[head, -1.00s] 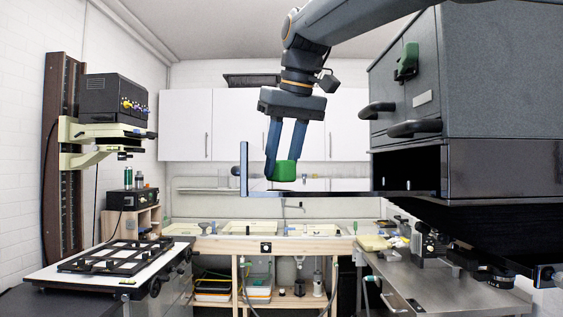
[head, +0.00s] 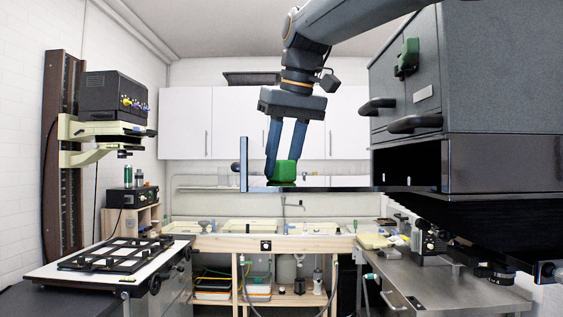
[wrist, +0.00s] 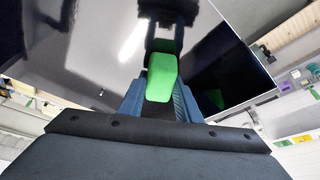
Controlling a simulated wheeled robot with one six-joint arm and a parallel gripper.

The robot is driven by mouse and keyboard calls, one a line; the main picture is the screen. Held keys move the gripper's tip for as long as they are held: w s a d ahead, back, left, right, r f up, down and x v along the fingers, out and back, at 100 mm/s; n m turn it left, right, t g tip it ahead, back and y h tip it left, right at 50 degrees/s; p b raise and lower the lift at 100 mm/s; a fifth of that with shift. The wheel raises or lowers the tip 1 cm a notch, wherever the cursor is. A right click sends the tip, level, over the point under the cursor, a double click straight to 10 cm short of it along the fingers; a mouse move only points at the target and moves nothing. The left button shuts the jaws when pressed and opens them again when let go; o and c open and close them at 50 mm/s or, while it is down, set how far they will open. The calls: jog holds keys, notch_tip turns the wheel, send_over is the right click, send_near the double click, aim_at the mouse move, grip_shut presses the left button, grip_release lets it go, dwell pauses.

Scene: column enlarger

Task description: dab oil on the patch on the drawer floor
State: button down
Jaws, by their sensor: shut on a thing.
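The open drawer (head: 340,190) juts left from the dark cabinet, its upright front panel (head: 244,165) at the far left end. My gripper (head: 284,168) points down inside the drawer and is shut on a green block (head: 285,173). The block's lower end is at the level of the drawer's near edge; whether it touches the floor I cannot tell. In the wrist view the green block (wrist: 162,78) sits between the blue fingers over the glossy dark drawer floor (wrist: 85,35). Pale and dark reflections lie on that floor, and I cannot clearly pick out the patch.
The grey cabinet (head: 480,75), with dark handles (head: 415,124) and a green latch (head: 407,58), stands close on the right. A column enlarger (head: 113,97) and its easel board (head: 110,260) are at the left. A wooden sink bench (head: 270,243) is behind.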

jog(key=shift+s+d, duration=0.1)
jog(key=shift+d, duration=3.25)
jog(key=shift+a, duration=0.1)
jog(key=shift+a+p, duration=1.05)
jog(key=shift+a, duration=2.25)
jog(key=shift+r+p, duration=0.45)
jog(key=shift+r, duration=3)
